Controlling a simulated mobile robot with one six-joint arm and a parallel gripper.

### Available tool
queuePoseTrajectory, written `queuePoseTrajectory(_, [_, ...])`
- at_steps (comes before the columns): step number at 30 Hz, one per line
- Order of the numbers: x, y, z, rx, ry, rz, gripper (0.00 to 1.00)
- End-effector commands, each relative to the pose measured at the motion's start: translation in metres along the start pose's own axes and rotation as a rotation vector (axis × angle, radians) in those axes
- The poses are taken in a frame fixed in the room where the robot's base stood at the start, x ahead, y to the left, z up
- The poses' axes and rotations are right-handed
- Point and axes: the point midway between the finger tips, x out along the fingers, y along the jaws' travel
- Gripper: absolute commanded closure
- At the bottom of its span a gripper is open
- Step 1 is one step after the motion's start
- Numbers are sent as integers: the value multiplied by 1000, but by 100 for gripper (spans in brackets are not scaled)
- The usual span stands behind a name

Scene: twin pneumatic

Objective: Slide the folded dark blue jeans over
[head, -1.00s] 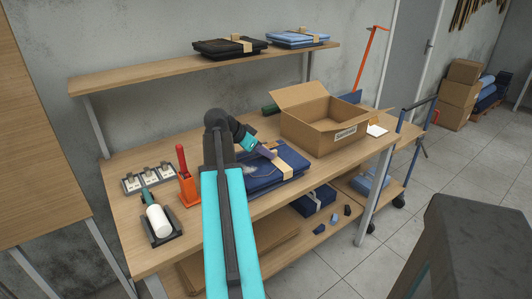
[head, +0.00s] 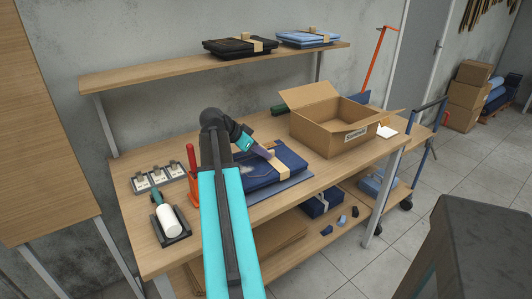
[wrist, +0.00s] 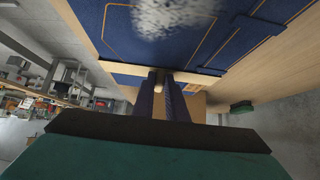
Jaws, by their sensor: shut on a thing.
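The folded dark blue jeans (head: 291,157) lie on the workbench, left of the open carton. A pale faded patch and orange stitching show on them in the wrist view (wrist: 225,30). A tan paper band (head: 279,165) wraps them. My gripper (head: 270,156) reaches over the jeans from the left and is shut at the band; its two dark fingers also show in the wrist view (wrist: 168,88). It looks shut on the band, though the exact grip is hard to see. A flat blue-grey sheet (head: 296,183) shows at the right and front edges under the jeans.
The open cardboard carton (head: 325,139) stands right of the jeans. An orange-red tool (head: 192,160), partly hidden by my arm, and a white roll on a dark holder (head: 168,221) are left. A shelf (head: 180,67) above holds folded stacks. Bare bench lies in front.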

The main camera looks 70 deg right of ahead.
Motion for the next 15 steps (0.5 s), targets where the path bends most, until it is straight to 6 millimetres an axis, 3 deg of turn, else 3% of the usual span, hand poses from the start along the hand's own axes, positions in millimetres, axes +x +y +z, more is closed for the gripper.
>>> queuePoseTrajectory(15, [-6,-4,6,1,1,-1,100])
